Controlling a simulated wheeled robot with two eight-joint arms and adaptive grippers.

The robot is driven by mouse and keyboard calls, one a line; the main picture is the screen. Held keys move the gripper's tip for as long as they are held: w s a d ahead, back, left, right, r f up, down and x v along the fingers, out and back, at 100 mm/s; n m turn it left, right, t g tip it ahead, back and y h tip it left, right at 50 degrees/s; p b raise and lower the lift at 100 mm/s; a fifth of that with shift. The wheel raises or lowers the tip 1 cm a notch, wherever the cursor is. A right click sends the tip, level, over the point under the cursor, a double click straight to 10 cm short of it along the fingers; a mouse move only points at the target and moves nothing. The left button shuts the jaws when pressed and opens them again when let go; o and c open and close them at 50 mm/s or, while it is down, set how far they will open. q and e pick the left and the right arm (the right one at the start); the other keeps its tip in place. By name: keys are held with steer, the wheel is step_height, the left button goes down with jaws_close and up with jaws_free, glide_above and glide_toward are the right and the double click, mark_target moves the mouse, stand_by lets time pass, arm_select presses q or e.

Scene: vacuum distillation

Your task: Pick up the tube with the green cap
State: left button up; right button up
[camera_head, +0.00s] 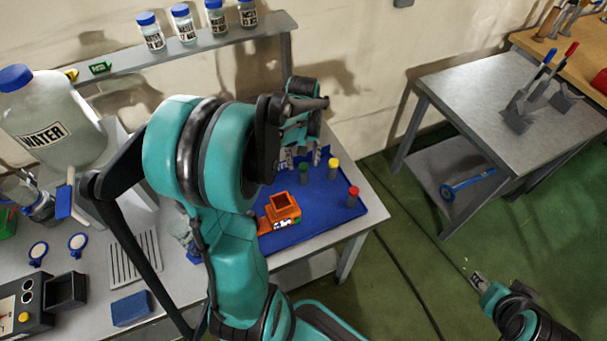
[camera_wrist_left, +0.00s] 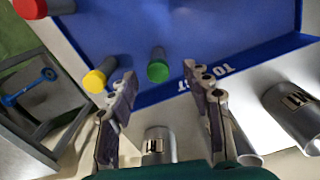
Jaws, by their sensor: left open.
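The tube with the green cap (camera_head: 304,168) stands on a blue mat (camera_head: 325,203), left of a tube with a yellow cap (camera_head: 333,163) and a tube with a red cap (camera_head: 353,191). My left gripper (camera_head: 312,155) is open just behind the green cap. In the left wrist view the green cap (camera_wrist_left: 158,68) lies between and ahead of the spread fingers (camera_wrist_left: 160,90), apart from both. The yellow cap (camera_wrist_left: 95,80) is close to the left finger. My right gripper (camera_head: 480,281) is low at the right, over the floor; its fingers are too small to judge.
An orange box (camera_head: 284,208) sits on the mat near my left arm. Grey cylinders (camera_wrist_left: 295,108) stand by the mat edge in the wrist view. A large water jug (camera_head: 48,110) and a shelf of bottles (camera_head: 183,24) are at left. A metal table (camera_head: 490,85) is at right.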

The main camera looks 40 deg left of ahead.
mark_target(304, 166)
arm_select(q)
steer(key=f, duration=0.2)
steer(key=f+b, duration=0.1)
steer(key=f, duration=0.1)
steer(key=shift+w+f+b, duration=0.2)
steer(key=shift+f+b, duration=0.1)
steer(key=shift+r, duration=0.1)
jaws_close()
steer(key=shift+r, duration=0.1)
